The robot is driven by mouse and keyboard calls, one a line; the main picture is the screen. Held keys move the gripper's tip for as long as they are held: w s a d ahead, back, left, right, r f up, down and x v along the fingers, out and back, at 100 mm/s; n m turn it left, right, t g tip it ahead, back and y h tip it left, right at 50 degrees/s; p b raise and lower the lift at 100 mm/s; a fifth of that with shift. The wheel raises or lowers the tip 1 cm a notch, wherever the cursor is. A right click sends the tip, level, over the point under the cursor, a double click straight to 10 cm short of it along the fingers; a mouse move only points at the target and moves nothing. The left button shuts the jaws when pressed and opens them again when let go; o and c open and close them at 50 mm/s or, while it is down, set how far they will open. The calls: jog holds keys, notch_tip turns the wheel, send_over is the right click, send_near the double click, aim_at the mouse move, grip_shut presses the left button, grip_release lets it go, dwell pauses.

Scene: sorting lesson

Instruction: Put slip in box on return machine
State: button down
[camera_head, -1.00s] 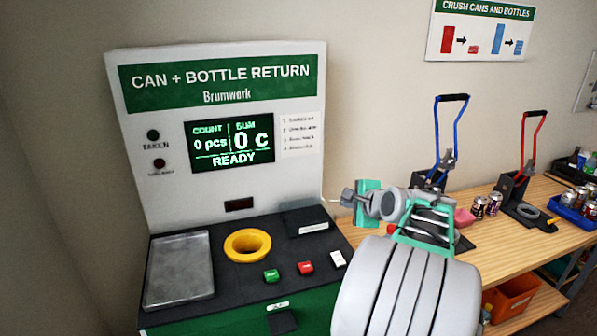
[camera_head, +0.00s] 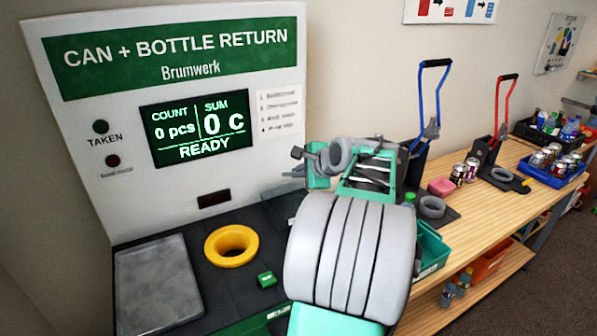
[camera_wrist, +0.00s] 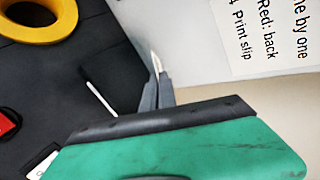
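My gripper (camera_head: 294,164) is in front of the return machine's white panel (camera_head: 255,60), right of its screen. In the wrist view my gripper's grey fingers (camera_wrist: 156,88) are close together, with a thin pale sliver between their tips. It looks like the slip (camera_wrist: 155,60) seen edge-on; its print cannot be read. The low black box (camera_wrist: 115,75) on the machine's counter has a white strip on it and lies beside and below the fingertips, apart from them. In the head view my arm hides most of the box.
A yellow ring (camera_head: 231,246), a green button (camera_head: 266,279) and a grey metal tray (camera_head: 155,285) are on the counter. The screen (camera_head: 197,125) reads 0 pcs, 0 C, READY. At right, a wooden bench (camera_head: 480,225) holds blue and red can crushers, cans and crates.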

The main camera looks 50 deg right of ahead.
jog(key=shift+f+b, duration=2.3)
jog(key=shift+f, duration=1.65)
jog(key=c, duration=2.2)
grip_release()
jog(key=c, duration=1.6)
grip_release()
jog(key=shift+s+r, duration=0.1)
jog(key=shift+s, duration=0.05)
jog(key=v, duration=0.7)
jog(key=shift+s+b, duration=0.25)
jog(key=shift+b, duration=0.05)
jog(key=shift+r, duration=0.15)
